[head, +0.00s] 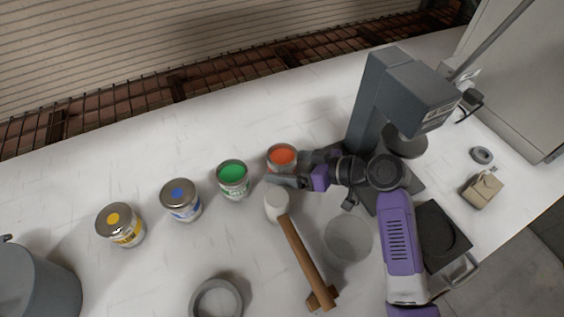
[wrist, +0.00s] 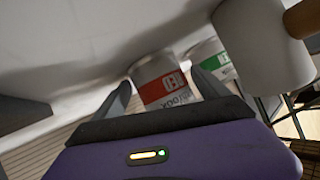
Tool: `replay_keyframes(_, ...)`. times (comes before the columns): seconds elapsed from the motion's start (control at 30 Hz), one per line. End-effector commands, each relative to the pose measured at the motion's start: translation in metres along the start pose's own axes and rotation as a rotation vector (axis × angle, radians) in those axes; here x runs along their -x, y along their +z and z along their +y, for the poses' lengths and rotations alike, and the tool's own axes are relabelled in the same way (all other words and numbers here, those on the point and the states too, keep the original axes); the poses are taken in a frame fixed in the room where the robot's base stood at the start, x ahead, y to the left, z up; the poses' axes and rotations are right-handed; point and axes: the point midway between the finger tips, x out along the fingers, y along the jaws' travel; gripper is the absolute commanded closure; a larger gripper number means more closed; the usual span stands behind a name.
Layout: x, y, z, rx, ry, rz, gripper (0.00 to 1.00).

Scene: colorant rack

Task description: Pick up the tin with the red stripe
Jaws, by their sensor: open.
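The tin with the red stripe (head: 282,156) stands upright on the white bench, with an orange-red spot on its lid. In the wrist view the tin (wrist: 160,82) shows its red band between the two fingers. My gripper (head: 289,169) is open at the tin, with one finger on each side of it. In the wrist view my gripper (wrist: 163,84) spans the tin's width. I cannot tell whether either finger touches it. The tin's lower part is partly hidden by my gripper in the head view.
A green tin (head: 233,179) stands close to the left, then a blue tin (head: 181,200) and a yellow tin (head: 121,226). A mallet (head: 305,262) with a white head lies just in front. A dark grey stand machine (head: 375,102) rises to the right.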

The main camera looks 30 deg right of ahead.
Motion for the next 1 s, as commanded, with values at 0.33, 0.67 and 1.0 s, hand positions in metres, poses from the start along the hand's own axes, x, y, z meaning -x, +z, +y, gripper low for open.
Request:
replay_keyframes(0.33, 0.0004, 0.0001, 0.0003, 0.0, 0.0, 0.0, 0.54)
replay_keyframes(0.67, 0.0006, -0.0004, 0.0001, 0.0, 0.0, 0.001, 0.82)
replay_keyframes(1.0, 0.0019, -0.0033, -0.0006, 0.001, 0.0, 0.002, 0.91)
